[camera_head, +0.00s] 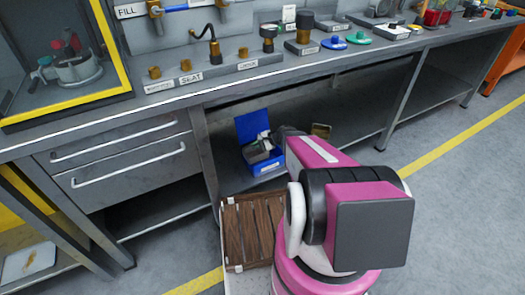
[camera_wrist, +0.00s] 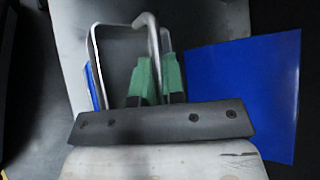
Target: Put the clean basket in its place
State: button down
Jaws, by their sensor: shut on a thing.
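My gripper (camera_wrist: 159,75), with green fingers, is shut on a bent metal handle (camera_wrist: 147,20) in the wrist view. The handle looks like the basket's, but the basket's body cannot be made out clearly, nor whether it is clean. In the head view an open blue box (camera_head: 268,165) with a raised blue lid stands on the lower shelf under the bench. Grey and dark items (camera_head: 262,147) show inside it. My pink arm reaches down beside the box and hides my gripper in this view. A blue panel (camera_wrist: 245,90), probably the lid, is at the right in the wrist view.
The grey bench (camera_head: 180,92) overhangs the lower shelf (camera_head: 345,118). Labelled fittings line its top, including a SEAT label (camera_head: 191,78). A yellow-framed cabinet (camera_head: 65,60) stands at left. Floor at right is clear.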

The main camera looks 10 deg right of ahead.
jog(key=w+d+f, duration=0.4)
jog(key=w+f, duration=0.1)
jog(key=f, duration=0.3)
jog(key=shift+w+d+f, duration=0.15)
jog(key=shift+w+d, duration=0.1)
jog(key=shift+d, duration=0.1)
jog(key=shift+f, duration=0.65)
jog(key=c, duration=1.2)
grip_release()
jog(key=shift+r, duration=0.1)
